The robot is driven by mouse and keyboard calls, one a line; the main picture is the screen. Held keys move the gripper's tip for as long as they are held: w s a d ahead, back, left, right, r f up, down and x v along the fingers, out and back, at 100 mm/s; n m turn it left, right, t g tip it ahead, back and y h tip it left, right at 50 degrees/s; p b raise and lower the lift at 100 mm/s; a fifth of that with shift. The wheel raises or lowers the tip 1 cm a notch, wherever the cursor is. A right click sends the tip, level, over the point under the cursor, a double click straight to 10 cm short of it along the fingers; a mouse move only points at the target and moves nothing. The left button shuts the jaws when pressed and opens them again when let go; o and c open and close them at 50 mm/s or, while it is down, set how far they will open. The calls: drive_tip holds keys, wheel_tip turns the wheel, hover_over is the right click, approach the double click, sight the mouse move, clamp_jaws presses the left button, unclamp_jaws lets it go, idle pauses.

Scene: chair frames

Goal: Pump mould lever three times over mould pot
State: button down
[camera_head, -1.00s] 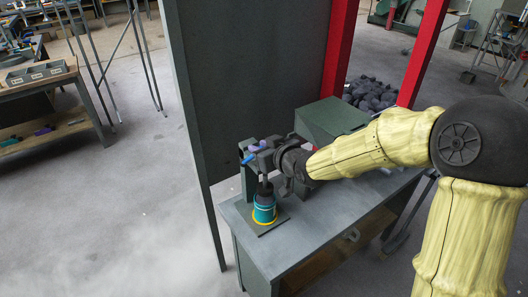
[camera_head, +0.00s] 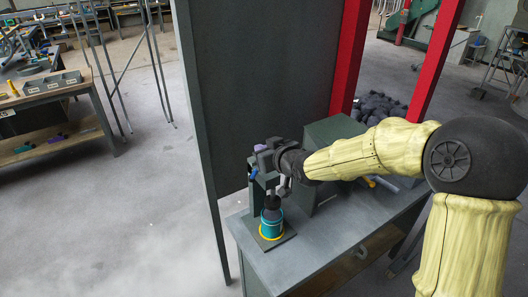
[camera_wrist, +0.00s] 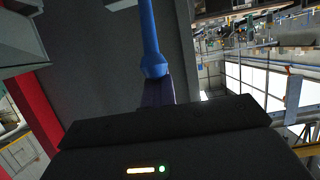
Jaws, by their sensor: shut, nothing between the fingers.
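The mould pot (camera_head: 271,217) is a teal cylinder with a black top and a yellow ring at its foot. It stands upright on a small plate at the bench's left end. A dark green stand (camera_head: 257,198) rises behind it. A blue part, seemingly the mould lever (camera_head: 253,173), shows small at the top of the stand. In the wrist view a blue rod with a rounded end (camera_wrist: 152,50) stands just beyond my gripper's dark body. My gripper (camera_head: 262,158) is shut and empty, above the pot and close by the lever. Whether it touches the lever is unclear.
The grey bench (camera_head: 300,245) has bare space in front. A dark green box (camera_head: 333,135) stands behind my forearm. A tall dark panel (camera_head: 265,75) and a red post (camera_head: 350,55) stand behind the bench. Small coloured items lie at the right.

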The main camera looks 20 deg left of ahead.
drive_tip(key=shift+f, duration=0.1)
drive_tip(key=shift+w+a+r, duration=0.35)
drive_tip(key=shift+w+a, duration=0.2)
drive_tip(key=shift+a, duration=0.05)
drive_tip(key=shift+r, duration=0.1)
drive_tip(key=shift+w+a+r+p, duration=0.35)
drive_tip(key=shift+w+a, duration=0.1)
drive_tip(key=shift+a, duration=0.1)
drive_tip(key=shift+w+a+r, duration=0.4)
drive_tip(key=shift+w+a, duration=0.15)
drive_tip(key=shift+a, duration=0.05)
